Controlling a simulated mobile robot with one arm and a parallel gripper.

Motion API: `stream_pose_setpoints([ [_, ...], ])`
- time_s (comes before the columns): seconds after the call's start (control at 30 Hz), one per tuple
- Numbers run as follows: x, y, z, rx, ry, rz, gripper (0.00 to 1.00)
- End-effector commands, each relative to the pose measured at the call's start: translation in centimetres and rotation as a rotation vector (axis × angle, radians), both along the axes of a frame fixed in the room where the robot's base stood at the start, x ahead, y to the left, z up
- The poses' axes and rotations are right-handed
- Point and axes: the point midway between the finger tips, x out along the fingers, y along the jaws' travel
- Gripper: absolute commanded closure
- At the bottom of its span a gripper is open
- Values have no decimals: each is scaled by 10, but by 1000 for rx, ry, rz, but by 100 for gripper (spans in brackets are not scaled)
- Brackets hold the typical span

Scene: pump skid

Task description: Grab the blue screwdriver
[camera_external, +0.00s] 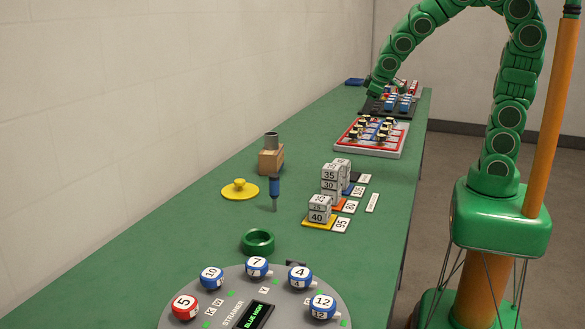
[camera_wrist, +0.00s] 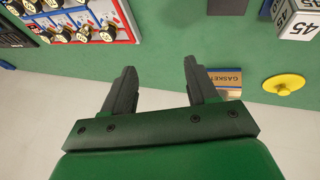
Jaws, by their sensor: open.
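The blue screwdriver (camera_external: 274,187) looks to be the upright tool with a blue upper part and grey lower end. In the external view my arm bends down to the far end of the table, well beyond the screwdriver; the fingers are too small to tell there.
A yellow knobbed disc (camera_external: 240,189) lies left of the screwdriver. Numbered grey blocks (camera_external: 330,178) stand to its right. A green ring (camera_external: 258,242) and a round grey dial board (camera_external: 228,290) are nearer. A red-edged tray (camera_external: 371,138) lies farther back.

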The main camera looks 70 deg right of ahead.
Motion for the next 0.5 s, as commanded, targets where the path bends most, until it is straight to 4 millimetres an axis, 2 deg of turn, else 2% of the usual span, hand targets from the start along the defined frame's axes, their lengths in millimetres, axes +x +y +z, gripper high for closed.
stream_pose_setpoints([
  [0.03,22,-3,1,-21,-38,26,42],
  [0.1,53,-6,4,-51,-100,74,42],
  [0.27,118,0,7,-92,-223,197,42],
  [0.37,157,13,6,-102,-296,290,42],
  [0.5,204,40,0,-92,-382,431,42],
])
